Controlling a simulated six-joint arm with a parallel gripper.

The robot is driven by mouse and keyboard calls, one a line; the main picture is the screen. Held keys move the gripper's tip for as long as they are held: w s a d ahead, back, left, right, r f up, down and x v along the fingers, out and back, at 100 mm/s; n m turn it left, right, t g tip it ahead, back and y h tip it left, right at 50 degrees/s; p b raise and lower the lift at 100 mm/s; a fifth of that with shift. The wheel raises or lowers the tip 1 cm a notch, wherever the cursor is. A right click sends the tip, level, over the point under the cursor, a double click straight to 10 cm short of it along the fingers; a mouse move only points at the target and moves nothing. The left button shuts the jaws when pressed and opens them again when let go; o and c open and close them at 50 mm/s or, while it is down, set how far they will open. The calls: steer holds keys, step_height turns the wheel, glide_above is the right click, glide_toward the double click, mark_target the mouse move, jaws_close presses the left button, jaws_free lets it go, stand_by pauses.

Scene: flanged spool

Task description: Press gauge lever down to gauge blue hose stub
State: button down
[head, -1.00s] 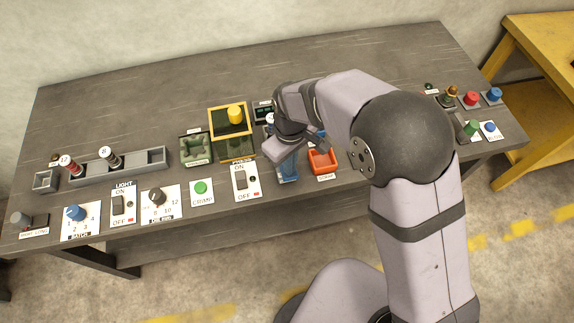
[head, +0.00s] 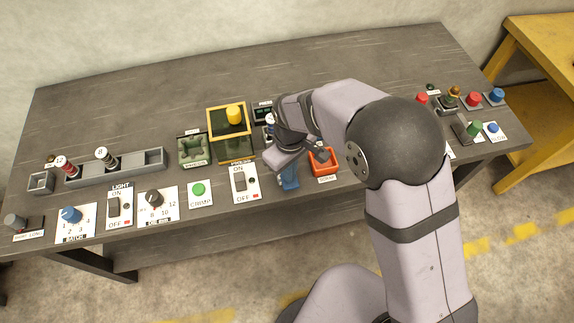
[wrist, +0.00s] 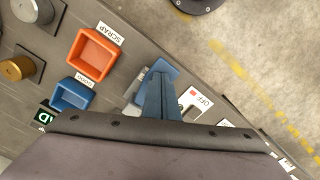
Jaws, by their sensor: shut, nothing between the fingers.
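I cannot tell whether the fingertips touch the lever. The hose stub cannot be made out; the gripper or gauge may hide it.
The orange SCRAP bin (head: 324,161) stands close right of the gauge, with a blue bin (wrist: 72,95) behind it. The press switch (head: 242,184) is close on the left. A yellow-framed press (head: 230,119) stands behind it. The bench's back left is clear.

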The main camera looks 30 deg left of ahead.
step_height(320, 180, up, 8)
steer(key=p, duration=0.6)
steer(key=shift+f, duration=0.15)
stand_by(0.5)
steer(key=s+d+f+m+g+h, duration=0.1)
steer(key=s+d+m, duration=0.1)
steer(key=s+d, duration=0.3)
steer(key=s+d+f+m+g+h, duration=0.1)
steer(key=s+d+f+m, duration=0.1)
steer(key=d, duration=0.6)
steer(key=w+d+r+m+t+y, duration=0.1)
steer(key=d+r+m, duration=0.4)
steer(key=d, duration=0.7)
steer(key=w+d+r+m+t+y, duration=0.1)
steer(key=w+d+r+m, duration=0.2)
steer(key=d, duration=0.9)
steer(key=r+m, duration=0.2)
steer(key=m, duration=0.1)
